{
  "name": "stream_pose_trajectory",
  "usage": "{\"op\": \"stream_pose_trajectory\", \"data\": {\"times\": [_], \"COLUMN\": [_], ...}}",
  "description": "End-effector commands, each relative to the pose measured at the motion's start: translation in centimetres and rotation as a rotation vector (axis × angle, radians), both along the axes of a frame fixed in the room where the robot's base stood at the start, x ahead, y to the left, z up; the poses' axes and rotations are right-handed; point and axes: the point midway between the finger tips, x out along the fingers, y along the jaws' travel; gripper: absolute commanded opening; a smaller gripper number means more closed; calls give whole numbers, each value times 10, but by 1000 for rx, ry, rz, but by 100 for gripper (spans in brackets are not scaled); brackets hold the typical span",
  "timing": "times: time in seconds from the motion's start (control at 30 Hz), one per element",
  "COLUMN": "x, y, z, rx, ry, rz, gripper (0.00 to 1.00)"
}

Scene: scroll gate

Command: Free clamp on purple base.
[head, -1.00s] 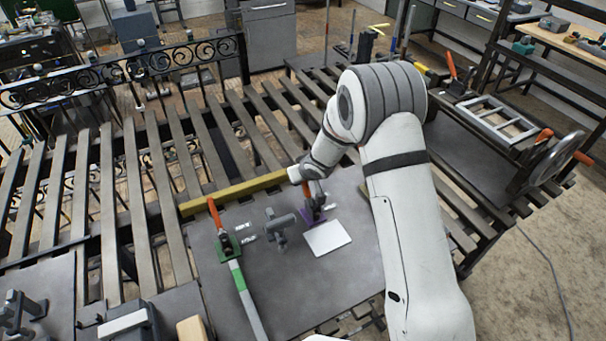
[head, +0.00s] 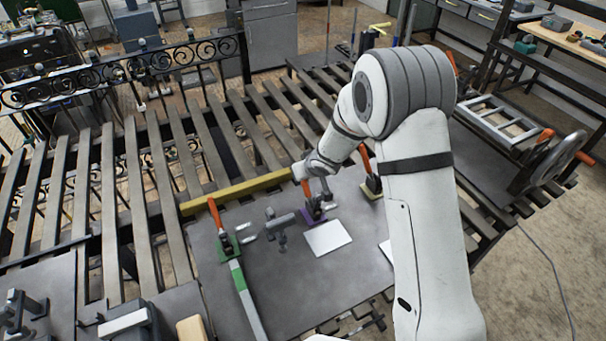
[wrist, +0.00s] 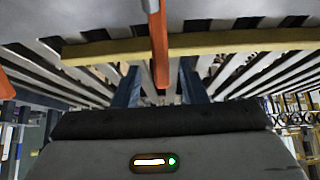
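The purple-base clamp (head: 316,214) stands on the dark metal plate near the middle of the head view, behind a flat pale plate. Its orange handle (head: 308,197) stands up beneath my gripper (head: 316,181), which partly hides its top. In the wrist view the orange handle (wrist: 160,62) shows between the two dark blue fingers of my gripper (wrist: 160,85). The fingers are apart, with a gap visible on each side of the handle. The clamp's base is not clear in the wrist view.
A green-base clamp (head: 228,246) with an orange handle stands to the left. A yellow-base clamp (head: 371,188) stands to the right, close to my arm. A grey fitting (head: 280,222) is just left of the purple base. A yellow bar (head: 235,193) runs behind.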

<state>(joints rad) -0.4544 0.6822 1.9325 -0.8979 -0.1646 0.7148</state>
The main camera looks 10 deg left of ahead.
Motion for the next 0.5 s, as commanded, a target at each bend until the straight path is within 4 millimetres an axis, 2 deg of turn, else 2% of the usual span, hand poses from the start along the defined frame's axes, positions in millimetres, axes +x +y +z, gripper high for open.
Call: {"op": "stream_pose_trajectory", "data": {"times": [0.2,0.5], "x": [-12,-16], "y": [-10,-12], "z": [22,25], "rx": [-1,-1], "ry": [0,1], "rz": [-1,0], "gripper": [38,38]}}
